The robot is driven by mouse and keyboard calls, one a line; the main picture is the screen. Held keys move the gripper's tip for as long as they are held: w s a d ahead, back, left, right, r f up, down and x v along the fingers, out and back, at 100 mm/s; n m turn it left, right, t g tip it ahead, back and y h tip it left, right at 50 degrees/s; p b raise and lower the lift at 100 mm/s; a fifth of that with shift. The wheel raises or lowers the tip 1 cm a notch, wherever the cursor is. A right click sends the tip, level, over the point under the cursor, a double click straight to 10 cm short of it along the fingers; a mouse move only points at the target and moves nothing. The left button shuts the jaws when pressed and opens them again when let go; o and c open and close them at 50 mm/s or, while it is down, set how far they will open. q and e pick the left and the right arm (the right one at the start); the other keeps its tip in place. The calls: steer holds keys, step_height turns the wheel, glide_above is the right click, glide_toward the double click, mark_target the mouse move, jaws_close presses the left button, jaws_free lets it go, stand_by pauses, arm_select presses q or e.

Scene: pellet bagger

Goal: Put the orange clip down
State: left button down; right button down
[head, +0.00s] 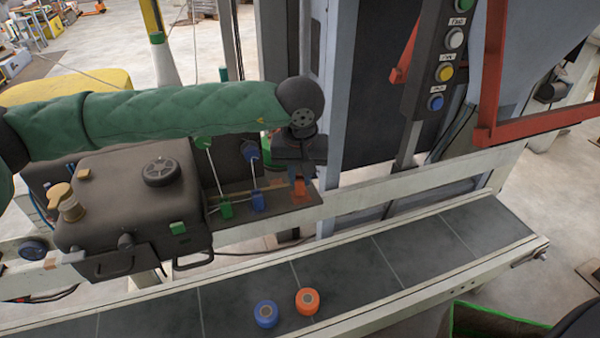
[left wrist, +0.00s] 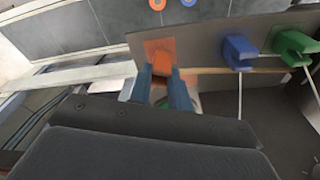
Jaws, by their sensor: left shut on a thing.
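The orange clip (head: 299,189) is between the fingertips of my left gripper (head: 300,178), at the right end of a narrow grey shelf. The left wrist view shows the clip (left wrist: 162,66) pinched between the two blue-grey fingers (left wrist: 160,84), over or against an orange patch (left wrist: 152,46) on the shelf plate (left wrist: 200,38). I cannot tell whether the clip touches the plate. A blue clip (head: 257,201) and a green clip (head: 226,209) stand to its left on the shelf, each with a pale rod or cord. My right gripper is not in view.
A conveyor belt (head: 400,250) runs below the shelf, carrying a blue roll (head: 265,313) and an orange roll (head: 307,301). A dark machine box (head: 130,200) stands left. A button panel (head: 446,72) and red frame (head: 530,125) are at the right.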

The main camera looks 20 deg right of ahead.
arm_select(q)
steer(key=shift+f, duration=0.55)
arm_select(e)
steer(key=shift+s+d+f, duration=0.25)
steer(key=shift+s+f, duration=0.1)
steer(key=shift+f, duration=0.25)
arm_select(q)
steer(key=shift+f, duration=0.1)
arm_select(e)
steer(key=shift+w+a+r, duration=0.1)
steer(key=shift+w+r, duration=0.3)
arm_select(q)
steer(key=c, duration=1.3)
jaws_free()
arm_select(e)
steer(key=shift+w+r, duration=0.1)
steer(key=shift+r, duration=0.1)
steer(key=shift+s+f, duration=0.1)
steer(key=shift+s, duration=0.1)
